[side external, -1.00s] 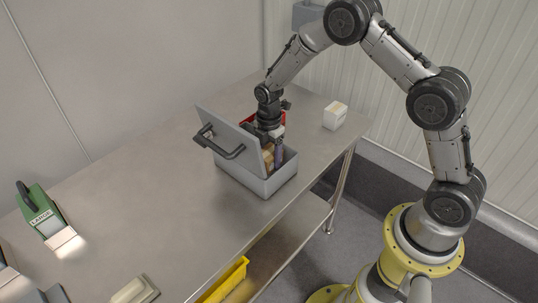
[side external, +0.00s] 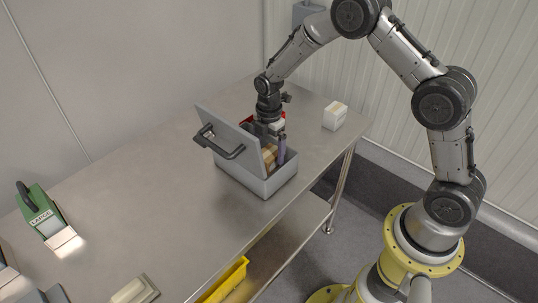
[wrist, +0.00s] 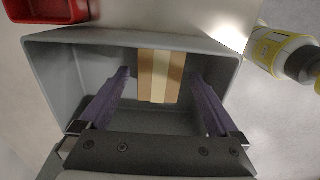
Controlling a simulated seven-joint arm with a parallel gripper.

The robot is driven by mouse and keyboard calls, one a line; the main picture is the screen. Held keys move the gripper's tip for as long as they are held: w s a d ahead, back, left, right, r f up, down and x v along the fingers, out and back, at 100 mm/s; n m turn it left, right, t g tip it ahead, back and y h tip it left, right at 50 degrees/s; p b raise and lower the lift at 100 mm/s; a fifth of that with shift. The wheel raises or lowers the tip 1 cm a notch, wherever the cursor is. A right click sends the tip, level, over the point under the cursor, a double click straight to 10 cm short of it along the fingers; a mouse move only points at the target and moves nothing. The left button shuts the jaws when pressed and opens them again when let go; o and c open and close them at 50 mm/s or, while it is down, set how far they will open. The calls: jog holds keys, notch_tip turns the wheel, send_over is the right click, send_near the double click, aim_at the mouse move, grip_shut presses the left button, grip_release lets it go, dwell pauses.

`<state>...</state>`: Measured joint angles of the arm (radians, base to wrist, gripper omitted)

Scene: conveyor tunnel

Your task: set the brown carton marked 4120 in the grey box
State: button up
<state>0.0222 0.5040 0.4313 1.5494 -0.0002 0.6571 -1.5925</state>
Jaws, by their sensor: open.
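The grey box (side external: 232,172) stands on the steel table with its lid (side external: 222,130) swung up and leaning outward. In the wrist view the box (wrist: 60,75) fills the middle. A brown carton (side external: 269,157) with a pale tape strip is inside the box; it also shows in the wrist view (wrist: 147,75), by the far wall. No 4120 marking is readable on it. My gripper (side external: 276,146) is open, its purple fingers reaching down into the box. In the wrist view the fingers (wrist: 160,76) stand apart on either side of the carton, with gaps visible.
A red bin (wrist: 48,8) sits beside the grey box. A yellow-and-white bottle (wrist: 275,48) is at the right of the wrist view. A white carton (side external: 335,115) stands at the table's far right. The table's middle is clear.

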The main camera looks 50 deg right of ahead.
aim_at(269, 153)
notch_tip(269, 153, up, 10)
jog(key=shift+f, duration=0.15)
jog(key=s+r+m+t, duration=0.2)
jog(key=s+r+m, duration=0.4)
jog(key=r, duration=0.4)
jog(key=s+r+m+t, duration=0.1)
jog(key=s+r+m, duration=0.2)
jog(key=s+m, duration=0.3)
jog(key=s+a+r+m+t, duration=0.1)
jog(key=s+m, duration=0.5)
jog(key=s, duration=1.1)
jog(key=shift+r+t, duration=0.8)
jog(key=shift+r, duration=0.15)
jog(key=shift+c, duration=0.4)
